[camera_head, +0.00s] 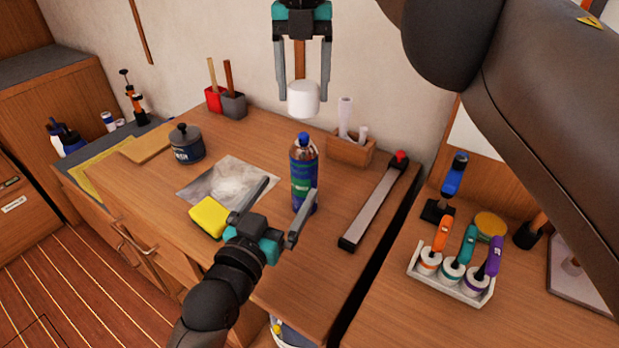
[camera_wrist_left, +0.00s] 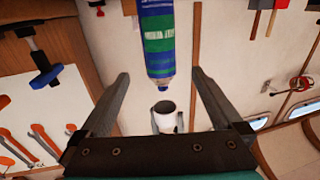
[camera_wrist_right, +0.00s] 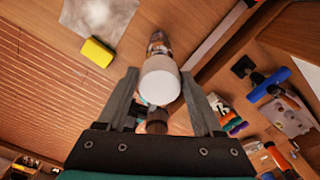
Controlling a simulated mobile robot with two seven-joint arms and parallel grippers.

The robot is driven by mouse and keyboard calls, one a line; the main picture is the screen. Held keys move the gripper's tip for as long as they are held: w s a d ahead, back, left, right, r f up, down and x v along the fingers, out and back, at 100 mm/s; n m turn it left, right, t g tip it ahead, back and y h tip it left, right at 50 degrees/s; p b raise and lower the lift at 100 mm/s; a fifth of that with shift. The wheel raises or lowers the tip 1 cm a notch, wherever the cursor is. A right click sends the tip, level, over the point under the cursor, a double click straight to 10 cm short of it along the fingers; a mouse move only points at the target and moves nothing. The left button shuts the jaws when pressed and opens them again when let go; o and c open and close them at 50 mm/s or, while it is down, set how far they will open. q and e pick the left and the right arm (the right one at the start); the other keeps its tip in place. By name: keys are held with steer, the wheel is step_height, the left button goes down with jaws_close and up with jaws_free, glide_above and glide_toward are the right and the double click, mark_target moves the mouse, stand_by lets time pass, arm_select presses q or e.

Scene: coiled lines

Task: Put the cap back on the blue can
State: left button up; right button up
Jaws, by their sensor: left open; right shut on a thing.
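The blue can (camera_head: 302,170) stands upright on the wooden worktop, with a green band and a small blue nozzle on top. It also shows in the left wrist view (camera_wrist_left: 157,40). The white cap (camera_head: 303,100) is above the can, apart from it. My right gripper (camera_head: 302,96) is shut on the cap, which also shows in the right wrist view (camera_wrist_right: 159,82). My left gripper (camera_head: 291,187) is open on the near side of the can, low down. Its right finger overlaps the can's lower part in the head view; I cannot tell whether they touch.
A yellow sponge (camera_head: 209,217) and a grey sheet (camera_head: 215,180) lie left of the can. A dark pot (camera_head: 187,146) stands behind them. A wooden holder (camera_head: 350,150) and a long bar with a red end (camera_head: 370,207) are to the right. A tool rack (camera_head: 450,284) stands farther right.

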mark_target(309, 156)
arm_select(q)
steer(key=shift+s, duration=0.1)
steer(key=x, duration=1.2)
steer(key=shift+c, duration=0.2)
jaws_close()
stand_by(0.8)
